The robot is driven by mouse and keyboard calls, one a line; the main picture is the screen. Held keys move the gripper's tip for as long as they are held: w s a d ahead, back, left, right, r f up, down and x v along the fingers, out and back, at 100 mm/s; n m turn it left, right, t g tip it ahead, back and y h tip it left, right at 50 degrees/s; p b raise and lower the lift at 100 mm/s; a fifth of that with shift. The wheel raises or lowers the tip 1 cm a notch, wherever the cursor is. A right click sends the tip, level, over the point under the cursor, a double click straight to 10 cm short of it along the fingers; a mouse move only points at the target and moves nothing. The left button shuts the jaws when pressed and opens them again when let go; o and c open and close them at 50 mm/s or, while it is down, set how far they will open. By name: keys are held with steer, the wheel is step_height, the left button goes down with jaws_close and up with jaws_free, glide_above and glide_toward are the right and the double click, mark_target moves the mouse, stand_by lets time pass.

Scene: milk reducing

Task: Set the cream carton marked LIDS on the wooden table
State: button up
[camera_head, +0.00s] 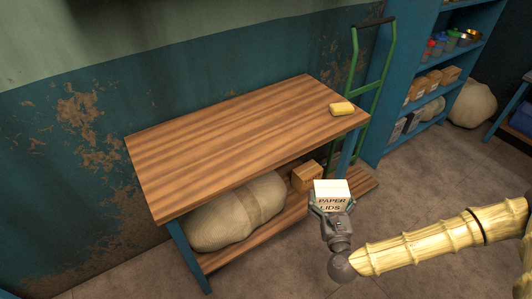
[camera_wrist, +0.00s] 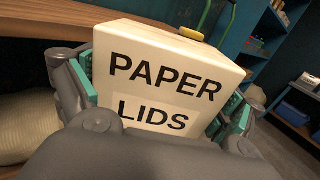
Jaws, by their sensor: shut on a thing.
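The cream carton (camera_head: 331,188) has black lettering that reads PAPER LIDS. My gripper (camera_head: 330,205) is shut on it and holds it in the air in front of the wooden table's right front corner. In the wrist view the carton (camera_wrist: 165,75) fills the middle, slightly tilted, with a teal-padded finger against each side. The wooden table (camera_head: 235,140) has a striped brown top on blue legs. The carton appears apart from the table. The carton's underside is hidden.
A yellow block (camera_head: 342,109) lies at the tabletop's right end; the rest of the top is bare. Below, a large sack (camera_head: 235,212) and a brown box (camera_head: 307,177) sit on the lower shelf. A green hand truck (camera_head: 378,75) and blue shelves (camera_head: 395,85) stand to the right.

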steer(key=w+a+r+n+g+y+b, duration=0.4)
steer(key=w+r+n+y+b, duration=0.45)
steer(key=b, duration=0.95)
steer(key=shift+m+t+y, duration=0.3)
steer(key=shift+m+y, duration=0.25)
steer(key=shift+m, duration=0.4)
steer(key=a+x, duration=0.1)
steer(key=x, duration=0.4)
steer(key=s+x, duration=0.1)
steer(key=x, duration=0.5)
steer(key=s+a+f+x, duration=0.1)
steer(key=x, duration=0.4)
steer(key=shift+w+a+f, duration=0.1)
steer(key=shift+w+a, duration=0.2)
steer(key=shift+a, duration=0.15)
steer(key=shift+w+a+f, duration=0.1)
steer(key=shift+a+f, duration=0.05)
steer(key=shift+f, duration=0.75)
steer(key=shift+w+a+f, duration=0.15)
steer(key=shift+f, duration=0.75)
steer(key=o, duration=0.8)
steer(key=shift+f, duration=0.15)
